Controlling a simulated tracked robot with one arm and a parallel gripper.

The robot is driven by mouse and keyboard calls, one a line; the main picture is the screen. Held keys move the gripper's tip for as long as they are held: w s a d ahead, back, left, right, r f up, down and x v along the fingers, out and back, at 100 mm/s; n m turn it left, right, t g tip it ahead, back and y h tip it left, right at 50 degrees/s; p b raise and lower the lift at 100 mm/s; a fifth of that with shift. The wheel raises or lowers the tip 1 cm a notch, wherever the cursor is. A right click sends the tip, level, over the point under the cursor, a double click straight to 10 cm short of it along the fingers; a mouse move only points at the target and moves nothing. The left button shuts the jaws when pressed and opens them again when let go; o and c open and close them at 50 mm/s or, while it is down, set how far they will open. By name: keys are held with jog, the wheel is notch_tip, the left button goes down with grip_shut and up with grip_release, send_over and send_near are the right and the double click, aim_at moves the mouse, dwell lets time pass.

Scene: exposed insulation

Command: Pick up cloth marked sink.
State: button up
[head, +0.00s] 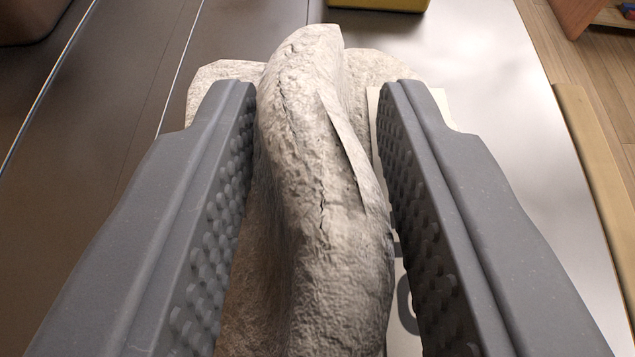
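A pale beige, rough-textured cloth (320,190) lies in a thick, raised fold running away from me through the middle of the head view. Flatter parts of it spread out beyond the fingertips on both sides. My gripper (316,95) has its two grey, studded fingers wide apart, one on each side of the fold. The left finger lies close against the cloth, and I cannot tell whether it touches. A narrow gap shows between the fold and the right finger. A pale label (402,290) with dark lettering shows in that gap, mostly hidden, and its word cannot be read.
The cloth rests on a smooth, shiny grey-brown surface (480,60), clear to the right. A yellow object (380,4) stands at the top edge. A brown rounded object (30,20) is at top left. Wooden floor (570,60) and a tan edge strip (600,150) lie at right.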

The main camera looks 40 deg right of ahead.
grip_shut()
